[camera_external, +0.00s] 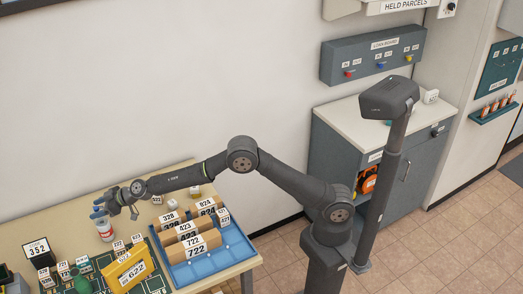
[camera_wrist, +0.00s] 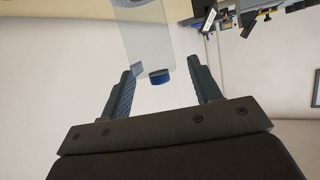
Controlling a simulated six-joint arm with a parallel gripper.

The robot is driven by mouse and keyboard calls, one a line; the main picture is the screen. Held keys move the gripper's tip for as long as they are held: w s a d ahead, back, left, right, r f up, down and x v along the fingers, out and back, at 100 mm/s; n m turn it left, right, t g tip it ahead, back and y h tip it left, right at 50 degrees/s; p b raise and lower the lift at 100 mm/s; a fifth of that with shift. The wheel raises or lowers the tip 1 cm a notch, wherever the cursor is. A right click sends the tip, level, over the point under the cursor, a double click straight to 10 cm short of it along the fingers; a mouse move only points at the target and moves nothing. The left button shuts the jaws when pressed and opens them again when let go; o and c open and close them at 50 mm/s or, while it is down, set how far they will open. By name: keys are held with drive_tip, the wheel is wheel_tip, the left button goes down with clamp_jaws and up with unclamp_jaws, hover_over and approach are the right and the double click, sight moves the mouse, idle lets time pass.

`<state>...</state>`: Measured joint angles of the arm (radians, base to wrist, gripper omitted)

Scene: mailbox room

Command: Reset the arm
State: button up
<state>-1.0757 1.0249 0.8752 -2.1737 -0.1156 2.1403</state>
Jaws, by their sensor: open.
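My arm stretches left over the table, with my gripper (camera_external: 101,208) open at its left end. A clear bottle with a red and white label (camera_external: 104,232) stands upright on the table just below the fingers. In the wrist view, the bottle's clear body (camera_wrist: 146,35) and its blue cap (camera_wrist: 160,76) appear between my two spread fingers, with visible space on both sides of the cap. I see no contact. Nothing is held.
A blue tray (camera_external: 232,252) of numbered brown sorters stands on the table (camera_external: 62,223) to the right of the bottle. A yellow holder marked 622 (camera_external: 124,268), a dark 352 sign (camera_external: 40,253) and small numbered blocks are in front. A grey cabinet (camera_external: 335,149) stands behind my arm.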

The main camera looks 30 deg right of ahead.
drive_tip(key=shift+d+r, duration=0.1)
drive_tip(key=shift+d, duration=0.05)
drive_tip(key=shift+v, duration=4.75)
drive_tip(key=shift+x, duration=6.1)
wheel_tip(320, 180, up, 2)
drive_tip(key=shift+r, duration=0.1)
drive_tip(key=shift+w+d+r, duration=0.1)
drive_tip(key=shift+d+r, duration=0.1)
drive_tip(key=shift+r, duration=0.4)
drive_tip(key=shift+w+d+r, duration=0.15)
drive_tip(key=shift+r, duration=0.45)
drive_tip(key=w+d+r, duration=0.3)
drive_tip(key=d+r, duration=0.1)
drive_tip(key=d, duration=0.2)
drive_tip(key=shift+w, duration=0.3)
drive_tip(key=shift+d, duration=0.1)
